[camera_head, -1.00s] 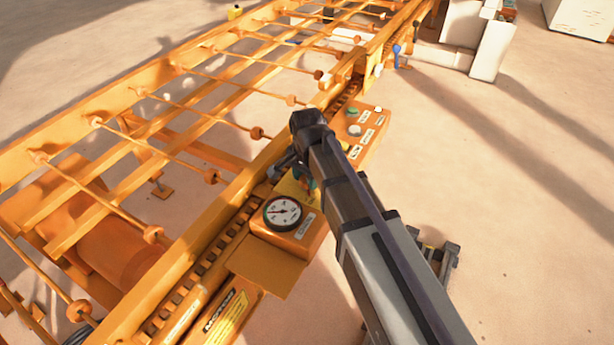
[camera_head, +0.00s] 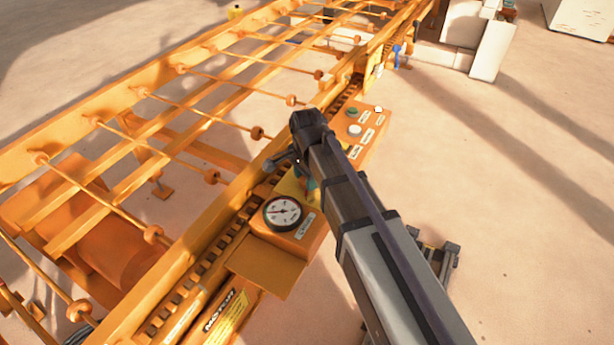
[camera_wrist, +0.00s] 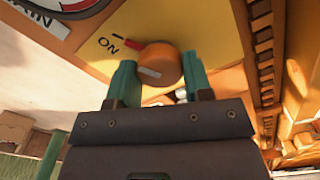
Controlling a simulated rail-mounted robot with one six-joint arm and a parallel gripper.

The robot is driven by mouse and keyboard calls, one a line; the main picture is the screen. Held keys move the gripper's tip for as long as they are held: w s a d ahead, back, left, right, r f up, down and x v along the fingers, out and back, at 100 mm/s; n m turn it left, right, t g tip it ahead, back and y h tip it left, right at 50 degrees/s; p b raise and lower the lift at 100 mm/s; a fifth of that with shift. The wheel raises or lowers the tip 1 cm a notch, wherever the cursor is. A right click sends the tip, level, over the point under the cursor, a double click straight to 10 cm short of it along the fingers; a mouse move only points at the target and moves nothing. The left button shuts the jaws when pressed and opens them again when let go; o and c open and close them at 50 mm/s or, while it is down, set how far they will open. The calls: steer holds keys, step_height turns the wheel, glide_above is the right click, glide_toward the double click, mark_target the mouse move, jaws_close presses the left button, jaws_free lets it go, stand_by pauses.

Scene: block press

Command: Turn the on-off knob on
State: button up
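The on-off knob (camera_wrist: 160,64) is a round orange knob on a yellow plate in the wrist view. A red mark (camera_wrist: 131,46) at its upper left lies beside the black "ON" label (camera_wrist: 109,44). My gripper (camera_wrist: 160,76) has its two green fingers on either side of the knob, close against it. In the head view my gripper (camera_head: 305,178) is over the yellow plate between the gauge and the button panel. My dark wrist and arm hide the knob there.
The round gauge (camera_head: 283,213) sits just below my gripper, and part of its rim shows in the wrist view (camera_wrist: 70,6). The panel with green and white buttons (camera_head: 368,135) lies above right. The orange roller frame (camera_head: 190,245) runs along the left.

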steer(key=o, duration=0.4)
steer(key=shift+o, duration=0.2)
steer(key=shift+r, duration=0.1)
step_height(320, 180, up, 11)
steer(key=p, duration=1.1)
steer(key=shift+f, duration=0.2)
